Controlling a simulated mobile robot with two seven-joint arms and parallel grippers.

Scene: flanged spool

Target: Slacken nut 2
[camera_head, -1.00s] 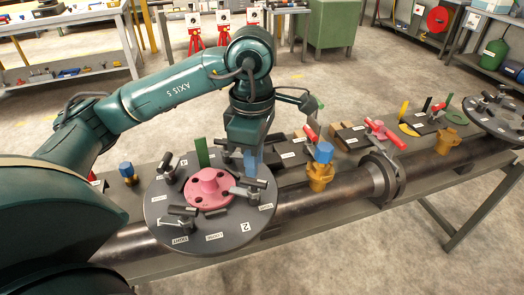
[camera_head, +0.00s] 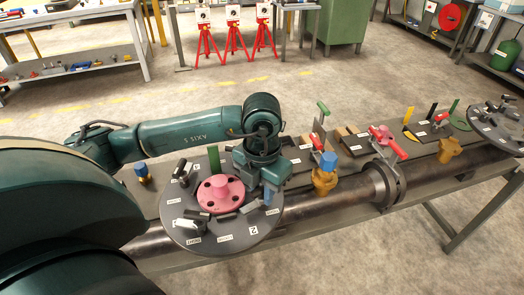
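A round dark grey plate (camera_head: 262,228) lies on the bench with a pink flanged piece (camera_head: 220,193) at its middle, which shows dark holes. A label "2" (camera_head: 253,231) is near the plate's front right edge. Small dark T-handled pieces (camera_head: 190,220) stand around the pink piece. I cannot make out nut 2 itself as a separate part. My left gripper (camera_head: 270,194) points down over the plate's right side, beside the pink piece. Its blue fingers show, but their gap is too small to judge. The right gripper is not in view.
A dark pipe (camera_head: 325,205) runs right along the bench. A green upright tab (camera_head: 214,158) rises behind the pink piece.

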